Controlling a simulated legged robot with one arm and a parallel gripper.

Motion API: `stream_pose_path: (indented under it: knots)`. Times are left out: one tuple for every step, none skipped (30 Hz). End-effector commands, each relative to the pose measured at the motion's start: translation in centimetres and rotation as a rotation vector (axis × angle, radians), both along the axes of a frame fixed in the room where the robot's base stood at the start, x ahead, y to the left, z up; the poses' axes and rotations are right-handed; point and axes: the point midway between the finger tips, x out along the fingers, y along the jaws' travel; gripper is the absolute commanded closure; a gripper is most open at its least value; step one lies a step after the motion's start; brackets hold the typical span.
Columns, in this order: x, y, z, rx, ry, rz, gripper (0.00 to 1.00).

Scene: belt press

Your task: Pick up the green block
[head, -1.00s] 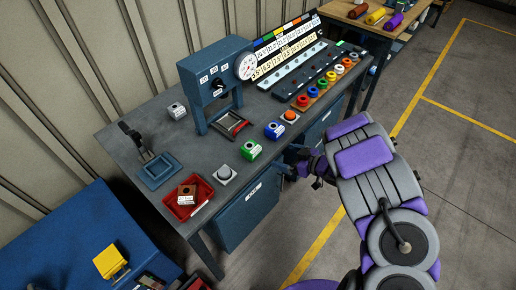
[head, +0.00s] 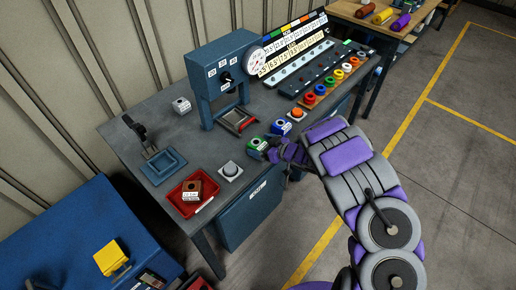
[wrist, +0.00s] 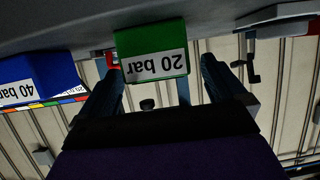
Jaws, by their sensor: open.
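The green block (head: 257,144) sits near the front edge of the workbench, with a white label. In the wrist view the green block (wrist: 152,45) appears upside down, its label reading "20 bar". My gripper (head: 271,150) is at the bench edge, right beside the block in the head view. In the wrist view my open gripper (wrist: 155,80) has one finger on each side of the block's lower part, with gaps showing. The block still rests on the bench. Contact with the fingers cannot be seen.
A blue block (head: 280,127), labelled "40 bar" in the wrist view (wrist: 38,78), stands close by the green one. The press (head: 222,85) stands behind.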

Motion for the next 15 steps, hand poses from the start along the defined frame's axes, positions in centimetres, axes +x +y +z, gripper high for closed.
stream_pose_path:
  knots:
    - [0.4, 0.7, -0.5, 0.001, -0.001, 0.002, 0.02]
    - [0.6, 0.9, -0.6, 0.001, -0.001, 0.002, 0.02]
    - [1.0, 1.2, -0.7, 0.003, -0.002, 0.002, 0.02]
    - [1.2, 1.4, -0.8, 0.004, -0.003, 0.002, 0.02]
    - [1.3, 1.5, -0.8, 0.005, -0.004, 0.002, 0.02]
    - [1.4, 1.6, -0.8, 0.006, -0.004, 0.001, 0.02]
    - [1.5, 1.5, -0.8, 0.006, -0.003, 0.001, 0.02]
    - [1.5, 1.4, -0.8, 0.008, -0.003, -0.001, 0.02]
    - [1.5, 1.3, -0.8, 0.008, -0.002, -0.001, 0.02]
    - [1.5, 1.2, -0.7, 0.008, -0.002, -0.001, 0.02]
    - [1.5, 1.2, -0.7, 0.008, -0.002, -0.001, 0.02]
    - [1.5, 1.2, -0.7, 0.008, -0.002, -0.001, 0.02]
    - [1.5, 1.2, -0.7, 0.008, -0.002, -0.001, 0.04]
    - [1.5, 1.3, -0.8, 0.007, -0.002, -0.001, 0.07]
    - [1.5, 1.4, -0.8, 0.006, -0.002, -0.001, 0.11]
